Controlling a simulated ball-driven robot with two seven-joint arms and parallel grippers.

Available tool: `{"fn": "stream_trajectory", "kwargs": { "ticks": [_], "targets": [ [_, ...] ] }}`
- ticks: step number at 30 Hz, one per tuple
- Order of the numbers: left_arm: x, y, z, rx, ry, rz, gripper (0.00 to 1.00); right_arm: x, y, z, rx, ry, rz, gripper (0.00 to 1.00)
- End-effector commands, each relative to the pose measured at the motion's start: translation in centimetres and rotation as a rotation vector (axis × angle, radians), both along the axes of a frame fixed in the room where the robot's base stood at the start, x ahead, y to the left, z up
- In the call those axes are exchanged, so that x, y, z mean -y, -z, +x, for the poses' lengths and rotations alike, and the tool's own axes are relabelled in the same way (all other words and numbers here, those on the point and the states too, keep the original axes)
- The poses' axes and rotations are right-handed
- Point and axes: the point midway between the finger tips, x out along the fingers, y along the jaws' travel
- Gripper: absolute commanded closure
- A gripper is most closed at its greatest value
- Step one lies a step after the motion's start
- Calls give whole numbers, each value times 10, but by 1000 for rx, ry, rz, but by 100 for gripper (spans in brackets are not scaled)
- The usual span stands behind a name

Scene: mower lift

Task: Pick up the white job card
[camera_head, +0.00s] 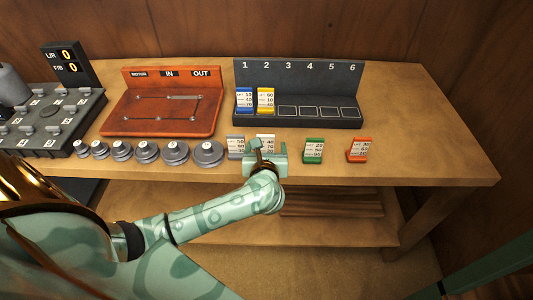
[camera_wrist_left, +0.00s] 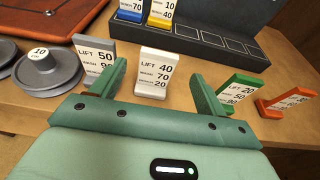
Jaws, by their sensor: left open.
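The white job card (camera_head: 265,138) stands upright on the table near its front edge, partly hidden by my left gripper in the head view. In the left wrist view the card (camera_wrist_left: 156,72) reads LIFT 40 and shows between the two fingers. My left gripper (camera_head: 268,149) is open, its fingers spread to either side of the card. I cannot tell whether either finger touches it. The right gripper is not in view.
A grey card (camera_head: 236,146) stands close on the left of the white one. A green card (camera_head: 314,149) and an orange card (camera_head: 359,150) stand to the right. Behind is a numbered rack (camera_head: 338,80) with blue and yellow cards in slots 1 and 2. Several grey weights (camera_head: 208,152) line the left.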

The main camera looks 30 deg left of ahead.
Motion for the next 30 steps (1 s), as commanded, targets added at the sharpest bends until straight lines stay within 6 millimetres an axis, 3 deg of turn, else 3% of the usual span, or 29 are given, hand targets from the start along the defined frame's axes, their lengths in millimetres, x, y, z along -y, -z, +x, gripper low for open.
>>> {"fn": "stream_trajectory", "kwargs": {
  "ticks": [16, 24, 25, 30],
  "targets": [
    [-37, 18, 57, 0, 2, 2, 25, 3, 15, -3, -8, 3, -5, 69],
    [-40, 19, 61, -1, 2, -1, 25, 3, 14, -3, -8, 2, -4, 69],
    [-40, 19, 61, 0, 2, -1, 28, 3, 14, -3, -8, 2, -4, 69],
    [-39, 19, 61, 0, 2, 0, 75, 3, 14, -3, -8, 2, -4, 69]
  ]
}}
